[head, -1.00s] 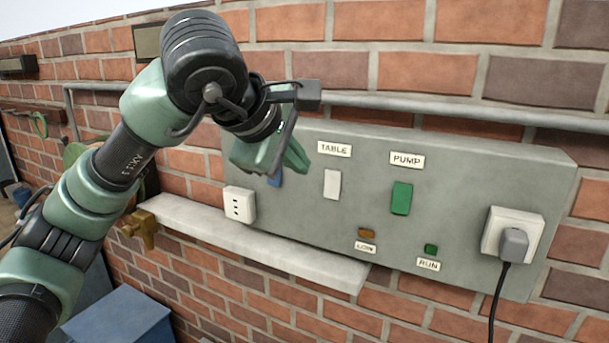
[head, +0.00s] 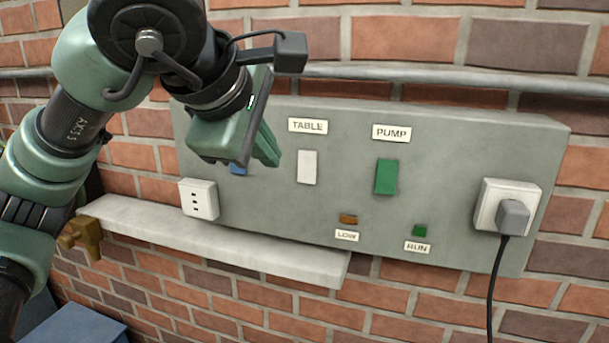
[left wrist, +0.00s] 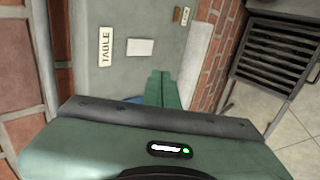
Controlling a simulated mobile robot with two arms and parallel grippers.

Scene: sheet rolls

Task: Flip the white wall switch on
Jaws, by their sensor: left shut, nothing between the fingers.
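The white switch (head: 307,167) is on the grey wall panel (head: 450,160), below the TABLE label (head: 308,126). It also shows in the left wrist view (left wrist: 140,47), beyond the fingertips. I cannot tell which way its rocker is tipped. My left gripper (head: 268,157) is shut and empty. In the head view its green fingers are just left of the white switch, with a small gap in the picture. In the left wrist view the fingers (left wrist: 162,88) lie together. A blue switch (head: 238,169) is mostly hidden behind the gripper. My right gripper is not in view.
A green switch (head: 386,177) sits under the PUMP label (head: 391,133). A white socket (head: 199,199) is at the panel's left, and a plugged socket (head: 507,208) with a black cable at its right. A pale ledge (head: 210,240) and a brass tap (head: 80,238) are below.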

